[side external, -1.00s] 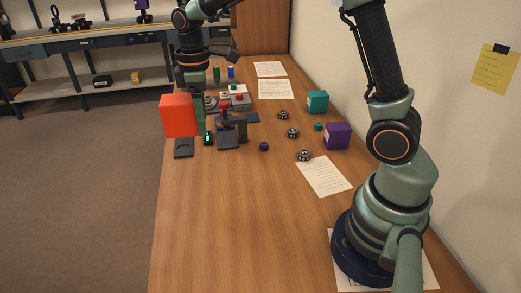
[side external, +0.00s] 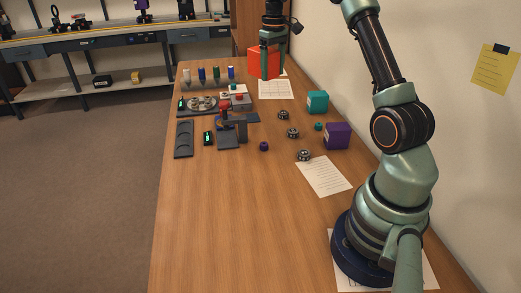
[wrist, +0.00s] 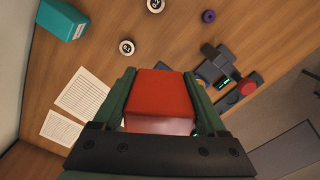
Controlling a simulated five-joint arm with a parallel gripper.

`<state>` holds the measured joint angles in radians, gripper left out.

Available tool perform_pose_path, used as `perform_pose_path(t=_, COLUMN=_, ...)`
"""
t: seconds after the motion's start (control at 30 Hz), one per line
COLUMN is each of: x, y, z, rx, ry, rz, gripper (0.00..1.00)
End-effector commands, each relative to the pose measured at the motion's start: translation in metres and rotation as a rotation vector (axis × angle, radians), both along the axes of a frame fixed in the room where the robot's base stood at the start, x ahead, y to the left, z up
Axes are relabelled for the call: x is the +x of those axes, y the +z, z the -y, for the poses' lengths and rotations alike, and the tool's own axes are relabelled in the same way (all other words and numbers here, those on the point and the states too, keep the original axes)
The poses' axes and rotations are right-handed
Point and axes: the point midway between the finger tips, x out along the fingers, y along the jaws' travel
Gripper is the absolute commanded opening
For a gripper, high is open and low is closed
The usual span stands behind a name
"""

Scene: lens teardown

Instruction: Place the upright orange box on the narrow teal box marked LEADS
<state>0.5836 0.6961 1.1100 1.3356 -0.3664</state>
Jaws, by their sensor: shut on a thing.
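My gripper (side external: 273,42) is shut on the orange box (side external: 262,63) and holds it above the far end of the table. In the wrist view the orange box (wrist: 158,97) sits between the two green fingers of my gripper (wrist: 160,88). The teal box (side external: 317,101) stands on the table near the wall, in front of and to the right of my gripper, apart from it. It also shows at the upper left of the wrist view (wrist: 62,20), with a pale label too small to read.
A purple box (side external: 337,136) stands in front of the teal box. Several small dark round parts, such as this one (side external: 293,133), lie to its left. Paper sheets (side external: 275,89) lie at the back.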

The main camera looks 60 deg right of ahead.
Motion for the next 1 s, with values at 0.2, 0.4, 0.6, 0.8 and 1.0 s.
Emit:
perform_pose_path(t=0.2, x=-0.051, y=-0.012, z=0.097, rx=0.0, ry=-0.302, rz=0.001, gripper=0.07)
perform_pose_path(t=0.4, x=-0.093, y=-0.02, z=0.149, rx=0.0, ry=-0.487, rz=0.0, gripper=0.07)
perform_pose_path(t=0.6, x=-0.112, y=-0.025, z=0.169, rx=0.0, ry=-0.563, rz=0.0, gripper=0.07)
perform_pose_path(t=0.8, x=-0.113, y=-0.048, z=0.17, rx=0.0, ry=-0.569, rz=-0.001, gripper=0.07)
perform_pose_path(t=1.0, x=-0.113, y=-0.077, z=0.169, rx=0.001, ry=-0.568, rz=-0.002, gripper=0.07)
